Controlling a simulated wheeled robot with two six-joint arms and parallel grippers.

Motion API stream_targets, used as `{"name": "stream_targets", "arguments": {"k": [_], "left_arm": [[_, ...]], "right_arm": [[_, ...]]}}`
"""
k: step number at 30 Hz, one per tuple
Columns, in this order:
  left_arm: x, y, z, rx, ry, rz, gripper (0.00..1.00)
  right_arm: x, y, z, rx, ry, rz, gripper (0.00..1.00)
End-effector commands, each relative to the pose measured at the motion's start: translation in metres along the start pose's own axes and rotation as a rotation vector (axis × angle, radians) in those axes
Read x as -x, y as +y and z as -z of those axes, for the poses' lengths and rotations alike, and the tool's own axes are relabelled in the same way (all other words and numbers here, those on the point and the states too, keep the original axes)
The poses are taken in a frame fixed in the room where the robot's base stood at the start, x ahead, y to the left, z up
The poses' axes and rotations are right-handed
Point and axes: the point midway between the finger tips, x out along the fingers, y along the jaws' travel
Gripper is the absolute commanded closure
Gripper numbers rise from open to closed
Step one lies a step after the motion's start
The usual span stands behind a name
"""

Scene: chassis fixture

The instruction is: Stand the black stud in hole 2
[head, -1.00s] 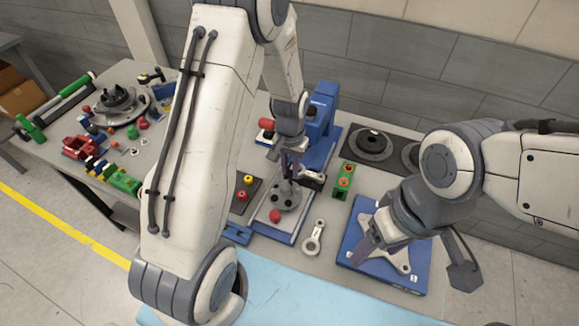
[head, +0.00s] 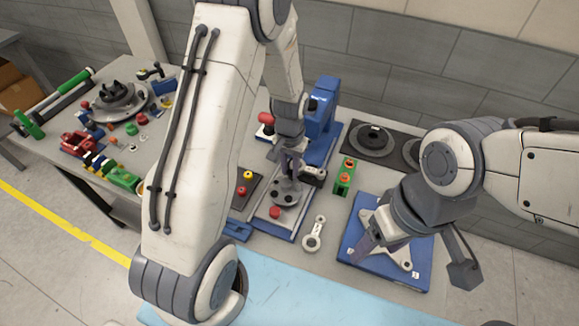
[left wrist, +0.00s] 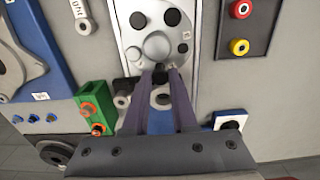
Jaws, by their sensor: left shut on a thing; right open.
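My left gripper (head: 291,175) is over the round grey part (head: 291,202) on the fixture, fingers pointing down. In the left wrist view its two long fingers (left wrist: 161,72) are close together at the edge of the grey part's raised centre. They are shut on a small dark piece, apparently the black stud (left wrist: 160,68), mostly hidden by the fingers. The grey part (left wrist: 157,25) has several dark round spots around its centre; I cannot tell holes from studs, or read hole numbers. My right gripper (head: 368,243) is open over a pale star-shaped plate (head: 402,253) on a blue base.
A dark plate with red and yellow buttons (head: 247,184) stands left, a green block (head: 344,177) right, and a blue machine (head: 321,115) behind. A grey link (head: 314,234) lies in front right.

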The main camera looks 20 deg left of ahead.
Motion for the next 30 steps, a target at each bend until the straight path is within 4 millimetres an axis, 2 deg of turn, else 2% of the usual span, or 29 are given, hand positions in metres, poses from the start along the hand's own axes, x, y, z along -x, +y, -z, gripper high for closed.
{"name": "stream_targets", "arguments": {"k": [8,18,30], "left_arm": [[0.0,0.0,0.0,0.0,0.001,0.0,1.0],[-0.013,0.0,0.001,0.0,0.002,0.0,1.0],[-0.013,0.0,0.0,0.0,0.001,0.0,1.0]], "right_arm": [[0.0,0.0,0.0,0.0,0.0,0.0,0.31],[-0.009,0.001,-0.001,0.0,0.0,0.0,0.31],[-0.009,0.001,-0.001,0.0,0.0,0.0,0.31]]}}
